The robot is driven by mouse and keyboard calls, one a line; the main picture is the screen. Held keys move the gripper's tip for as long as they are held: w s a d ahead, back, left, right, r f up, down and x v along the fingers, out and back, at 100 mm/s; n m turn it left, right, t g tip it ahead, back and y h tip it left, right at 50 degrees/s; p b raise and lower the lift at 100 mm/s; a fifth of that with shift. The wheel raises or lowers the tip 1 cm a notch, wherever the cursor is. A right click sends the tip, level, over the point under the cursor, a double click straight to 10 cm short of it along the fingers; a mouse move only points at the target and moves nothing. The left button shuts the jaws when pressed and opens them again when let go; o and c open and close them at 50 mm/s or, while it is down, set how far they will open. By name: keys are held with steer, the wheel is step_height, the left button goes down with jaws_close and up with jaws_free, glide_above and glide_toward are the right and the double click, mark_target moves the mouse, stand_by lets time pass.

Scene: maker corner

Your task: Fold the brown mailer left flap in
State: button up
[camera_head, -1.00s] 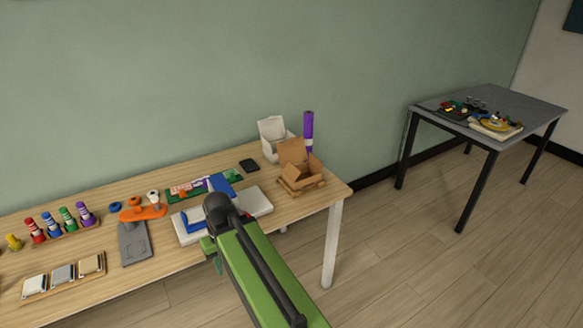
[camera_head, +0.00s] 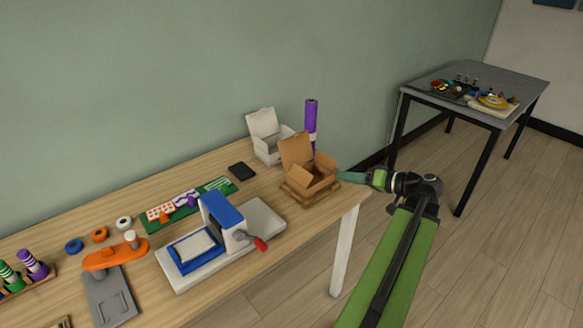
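The brown mailer (camera_head: 312,176) is a small cardboard box standing open near the right end of the wooden table. Its lid stands up at the back, and its side flaps are hard to tell apart at this size. It rests on a low wooden base (camera_head: 296,197). My gripper (camera_head: 345,176) reaches in from the right, its green tip just right of the mailer, close to its right side. I cannot tell whether it touches. The fingers show edge-on, so their opening cannot be made out.
A white open box (camera_head: 268,148) and a purple roll (camera_head: 310,122) stand behind the mailer. A blue and white press (camera_head: 220,235) with a red-tipped handle lies to the left. A black flat item (camera_head: 241,171) lies behind.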

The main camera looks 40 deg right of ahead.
mark_target(303, 170)
steer(key=b+x, duration=0.1)
steer(key=x, duration=0.4)
steer(key=b+x, duration=0.2)
steer(key=x, duration=0.4)
steer(key=b+x, duration=0.1)
steer(key=x, duration=0.5)
steer(key=shift+w+r+b, duration=0.2)
steer(key=shift+w+b, duration=0.05)
steer(key=shift+b, duration=0.15)
jaws_close()
stand_by(0.5)
